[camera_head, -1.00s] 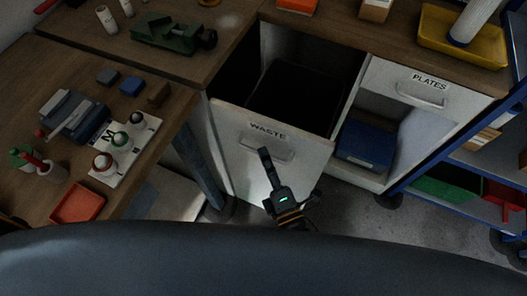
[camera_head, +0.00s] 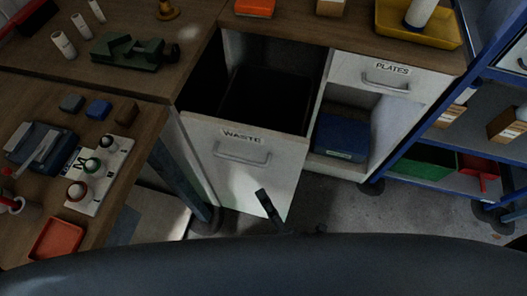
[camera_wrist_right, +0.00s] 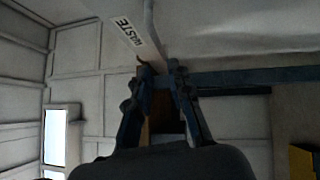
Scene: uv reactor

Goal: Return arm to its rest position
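My right gripper (camera_head: 268,205) shows as a small dark shape low in the head view, in front of the lower part of the white WASTE drawer front (camera_head: 227,172). Most of my right arm is hidden behind the dark curved surface at the bottom. In the right wrist view, the two dark fingers of the right gripper (camera_wrist_right: 161,70) stand apart with a gap between them, and no held object can be made out. The WASTE label (camera_wrist_right: 132,33) shows above the fingers there. My left gripper is not in view.
The WASTE drawer stands pulled out, with a black bin (camera_head: 262,100) inside. The PLATES drawer (camera_head: 392,75) is beside it, above a blue box (camera_head: 342,138). A workbench (camera_head: 150,100) is at the left, and a blue shelf rack (camera_head: 440,140) at the right. Grey floor shows between.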

